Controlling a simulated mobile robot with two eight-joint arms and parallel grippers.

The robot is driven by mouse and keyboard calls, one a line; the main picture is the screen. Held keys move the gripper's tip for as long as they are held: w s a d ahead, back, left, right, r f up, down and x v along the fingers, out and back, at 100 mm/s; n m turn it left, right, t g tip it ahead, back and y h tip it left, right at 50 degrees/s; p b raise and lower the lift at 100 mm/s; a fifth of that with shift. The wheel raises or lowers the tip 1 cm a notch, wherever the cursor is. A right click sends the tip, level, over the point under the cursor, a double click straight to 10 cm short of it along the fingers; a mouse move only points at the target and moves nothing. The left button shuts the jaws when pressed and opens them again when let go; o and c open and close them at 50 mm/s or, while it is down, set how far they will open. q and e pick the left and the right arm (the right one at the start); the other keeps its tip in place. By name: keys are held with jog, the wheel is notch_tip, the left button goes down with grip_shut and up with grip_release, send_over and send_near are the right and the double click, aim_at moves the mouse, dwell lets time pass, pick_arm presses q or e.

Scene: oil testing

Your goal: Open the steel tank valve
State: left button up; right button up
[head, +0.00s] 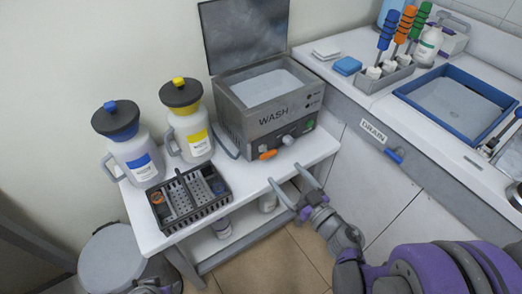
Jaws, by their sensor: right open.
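The steel tank (235,122), marked WASH, stands on a white bench with its lid raised and pale liquid or a pale surface inside. An orange handle (268,154), apparently the valve, sits low on its front, left of several knobs. My right gripper (285,175) is open and empty, in front of and below the orange handle, near the bench's front edge. It appears apart from the handle.
Two jugs, one blue-capped (137,158) and one yellow-capped (192,132), stand left of the tank. A dark basket (207,208) sits in front of them. A DRAIN-marked counter (345,118) with a blue-rimmed basin (482,139) is at right. A round stool (112,258) stands lower left.

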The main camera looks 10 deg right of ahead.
aim_at(270, 155)
jog(key=x, duration=1)
jog(key=shift+w, duration=0.1)
jog(key=c, duration=1.4)
